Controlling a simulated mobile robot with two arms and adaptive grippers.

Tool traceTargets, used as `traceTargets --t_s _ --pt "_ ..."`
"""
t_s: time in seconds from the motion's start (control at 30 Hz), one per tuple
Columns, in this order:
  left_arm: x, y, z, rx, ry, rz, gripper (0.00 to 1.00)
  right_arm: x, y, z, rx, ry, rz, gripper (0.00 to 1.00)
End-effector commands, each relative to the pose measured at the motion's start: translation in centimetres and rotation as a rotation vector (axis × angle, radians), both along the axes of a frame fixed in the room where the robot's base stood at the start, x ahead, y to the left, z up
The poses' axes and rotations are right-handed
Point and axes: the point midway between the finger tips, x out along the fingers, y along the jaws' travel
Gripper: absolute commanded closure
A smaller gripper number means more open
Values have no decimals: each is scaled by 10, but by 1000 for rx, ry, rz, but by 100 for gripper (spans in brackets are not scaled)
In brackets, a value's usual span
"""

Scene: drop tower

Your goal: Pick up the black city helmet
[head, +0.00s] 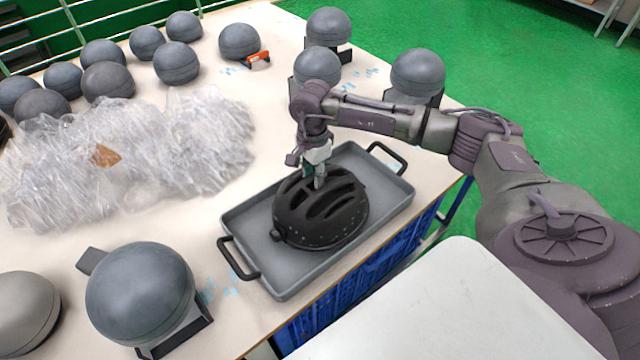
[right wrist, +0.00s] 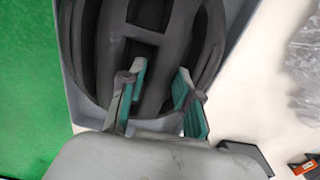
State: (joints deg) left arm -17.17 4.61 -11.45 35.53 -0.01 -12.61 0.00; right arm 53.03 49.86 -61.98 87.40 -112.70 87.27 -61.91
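The black city helmet (head: 320,208) sits in a grey tray (head: 262,268) with two black handles, vents facing up. My right gripper (head: 318,178) points down at the top of the helmet. In the right wrist view the helmet (right wrist: 150,50) fills the upper middle. There the two teal-padded fingers of my right gripper (right wrist: 160,95) stand apart on either side of a dark rib of the helmet. I cannot tell whether they touch it. My left gripper is not in view.
Crumpled clear plastic (head: 130,150) lies left of the tray. Several grey domes stand along the table's back and front, one large dome (head: 140,295) near the front. A small orange item (head: 257,57) lies at the back. A blue crate (head: 350,275) is below the table edge.

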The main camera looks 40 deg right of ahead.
Motion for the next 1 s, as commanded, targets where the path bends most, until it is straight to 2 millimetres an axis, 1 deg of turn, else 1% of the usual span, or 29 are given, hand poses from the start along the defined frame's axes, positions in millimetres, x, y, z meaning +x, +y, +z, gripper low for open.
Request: traceTargets --t_s 0.1,0.27,0.3,0.37,0.4,0.5,1.0 --pt "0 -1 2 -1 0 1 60 0 0 -6 -1 -1 0 68" --pt "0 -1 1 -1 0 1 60 0 0 -6 0 -1 0 68" --pt "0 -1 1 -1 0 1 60 0 0 -6 0 -1 0 69" --pt "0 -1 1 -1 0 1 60 0 0 -6 0 -1 0 79" --pt "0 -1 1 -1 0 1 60 0 0 -6 0 -1 0 86" --pt "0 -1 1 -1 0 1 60 0 0 -6 0 -1 0 100" --pt "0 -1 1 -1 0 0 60 1 0 -5 0 -3 0 100"
